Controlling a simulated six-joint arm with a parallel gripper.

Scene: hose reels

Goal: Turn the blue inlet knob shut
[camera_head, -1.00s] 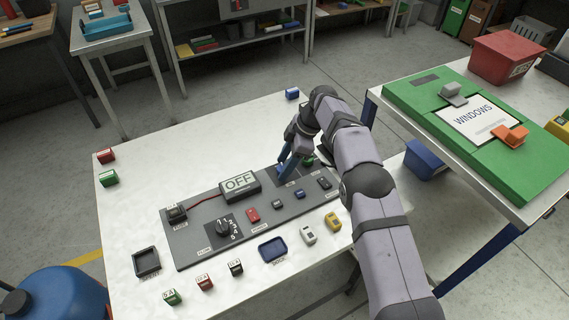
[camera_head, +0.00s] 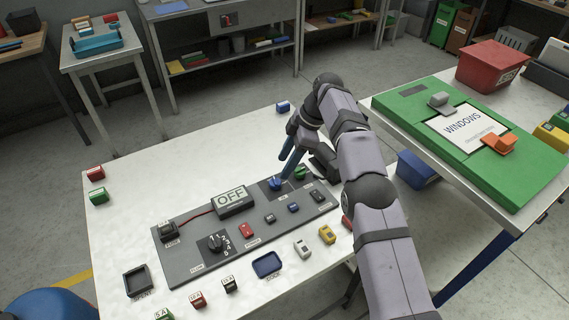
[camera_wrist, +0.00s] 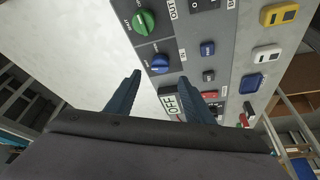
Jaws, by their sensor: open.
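The blue inlet knob (camera_head: 275,183) sits on a dark square at the far right part of the grey panel (camera_head: 190,268). In the wrist view the blue knob (camera_wrist: 160,64) lies just beyond the fingertips, roughly centred between them. My gripper (camera_head: 287,165) points down over it with blue fingers. In the wrist view my gripper (camera_wrist: 160,79) is open and nothing is between the fingers. The fingers look apart from the knob; the exact height gap is unclear.
A green knob (camera_wrist: 144,21) is right beside the blue one. An OFF display (camera_head: 231,198), a black dial (camera_head: 215,243) and small coloured switches share the panel. Loose labelled blocks and a blue tray (camera_head: 267,264) lie along the white table's front. A green board (camera_head: 465,150) stands right.

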